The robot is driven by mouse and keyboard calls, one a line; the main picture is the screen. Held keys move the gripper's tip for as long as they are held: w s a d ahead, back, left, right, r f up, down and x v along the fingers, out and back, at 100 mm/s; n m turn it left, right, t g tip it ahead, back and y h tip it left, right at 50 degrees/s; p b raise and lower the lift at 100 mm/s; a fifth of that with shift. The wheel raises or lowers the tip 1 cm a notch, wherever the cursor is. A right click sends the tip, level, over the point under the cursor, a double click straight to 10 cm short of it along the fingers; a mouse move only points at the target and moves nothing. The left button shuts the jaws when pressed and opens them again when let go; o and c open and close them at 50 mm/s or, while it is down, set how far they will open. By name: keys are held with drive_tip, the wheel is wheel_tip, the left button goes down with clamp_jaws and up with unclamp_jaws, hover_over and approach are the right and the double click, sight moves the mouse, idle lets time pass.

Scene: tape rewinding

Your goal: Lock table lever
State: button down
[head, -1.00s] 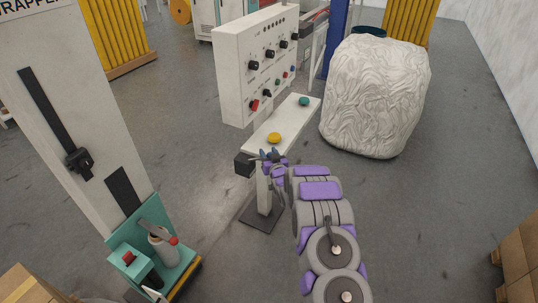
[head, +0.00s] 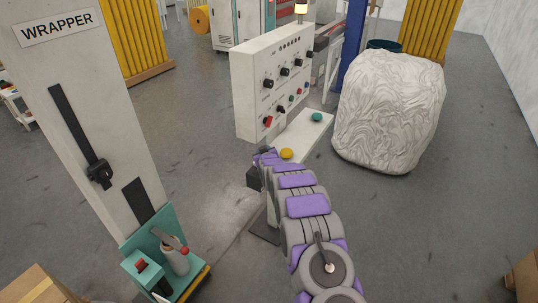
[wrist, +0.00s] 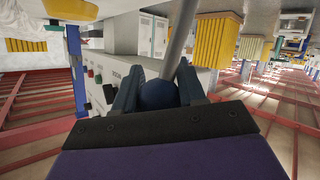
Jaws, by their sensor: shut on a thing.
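The lever shows in the wrist view as a grey rod (wrist: 180,35) with a round dark blue knob (wrist: 158,95) at its near end. My gripper (wrist: 157,84) has one blue finger on each side of the knob and is shut on it. In the head view my gripper (head: 262,155) is at the near end of the white control table (head: 305,137), above a black box (head: 254,178). My arm hides most of the lever there.
A white control panel (head: 272,85) with knobs stands behind the table. A yellow button (head: 286,154) and a green button (head: 317,117) sit on the tabletop. A wrapped white bale (head: 390,110) stands right. The wrapper column (head: 85,110) stands left, with open floor between.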

drive_tip(key=shift+w+a+f, duration=0.1)
drive_tip(key=shift+w+a, duration=0.1)
drive_tip(key=shift+a, duration=0.25)
drive_tip(key=shift+w+a+f, duration=0.1)
drive_tip(key=shift+w+a, duration=0.05)
drive_tip(key=shift+a, duration=0.3)
drive_tip(key=shift+f, duration=0.1)
drive_tip(key=c, duration=1.1)
unclamp_jaws()
drive_tip(key=o, duration=0.4)
drive_tip(key=shift+a, duration=0.2)
drive_tip(key=shift+o, duration=0.2)
drive_tip(key=shift+d+r, duration=0.2)
drive_tip(key=shift+d, duration=0.1)
drive_tip(key=a+p+v, duration=0.1)
drive_tip(key=p+v, duration=0.1)
drive_tip(key=v, duration=1.5)
drive_tip(key=shift+d, duration=0.35)
drive_tip(key=shift+s, duration=0.1)
